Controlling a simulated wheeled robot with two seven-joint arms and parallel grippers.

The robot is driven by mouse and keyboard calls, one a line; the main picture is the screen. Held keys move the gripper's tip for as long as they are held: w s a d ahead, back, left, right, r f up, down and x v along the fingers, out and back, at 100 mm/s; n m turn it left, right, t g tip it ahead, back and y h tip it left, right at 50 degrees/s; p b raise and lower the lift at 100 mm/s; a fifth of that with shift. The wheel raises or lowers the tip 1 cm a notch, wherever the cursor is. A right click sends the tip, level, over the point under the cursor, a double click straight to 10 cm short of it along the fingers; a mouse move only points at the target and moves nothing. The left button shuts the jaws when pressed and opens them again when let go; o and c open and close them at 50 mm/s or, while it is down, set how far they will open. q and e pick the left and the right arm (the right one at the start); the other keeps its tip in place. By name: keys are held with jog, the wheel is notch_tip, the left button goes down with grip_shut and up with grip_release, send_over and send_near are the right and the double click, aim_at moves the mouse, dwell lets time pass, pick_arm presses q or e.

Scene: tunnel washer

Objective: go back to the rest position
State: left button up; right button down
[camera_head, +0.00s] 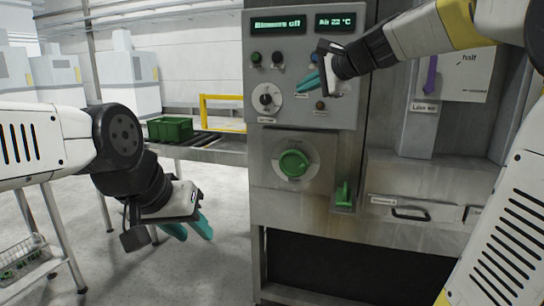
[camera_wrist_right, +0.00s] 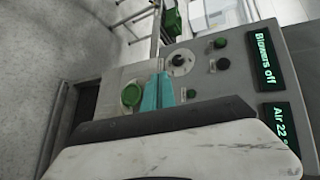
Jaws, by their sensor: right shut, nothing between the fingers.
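My right gripper (camera_head: 300,88) is in front of the upper control panel (camera_head: 345,112), its teal fingers together and empty. In the right wrist view the fingers (camera_wrist_right: 158,80) lie side by side, pointing toward the panel; I cannot tell whether they touch it. My left gripper (camera_head: 196,238) hangs low, left of the machine, over the floor. Its two teal fingers stand apart with nothing between them.
The machine has a black selector dial (camera_head: 266,98), a big green knob (camera_head: 294,163), a green lever (camera_head: 343,194) and a drawer handle (camera_head: 410,214). The displays read "Blowers off" and "Air 22 °C". A green crate (camera_head: 170,128) sits on a roller conveyor (camera_head: 215,146). A wire basket (camera_head: 22,258) stands lower left.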

jog(key=s+d+f+n+g+h, duration=0.2)
jog(key=s+f+n, duration=0.4)
jog(key=s+f, duration=0.5)
jog(key=s+d+f+n+g+h, duration=0.3)
jog(key=s+f+n, duration=0.4)
jog(key=s+f, duration=0.5)
jog(key=s, duration=0.4)
jog(key=shift+s+f, duration=0.25)
jog(key=shift+s, duration=0.1)
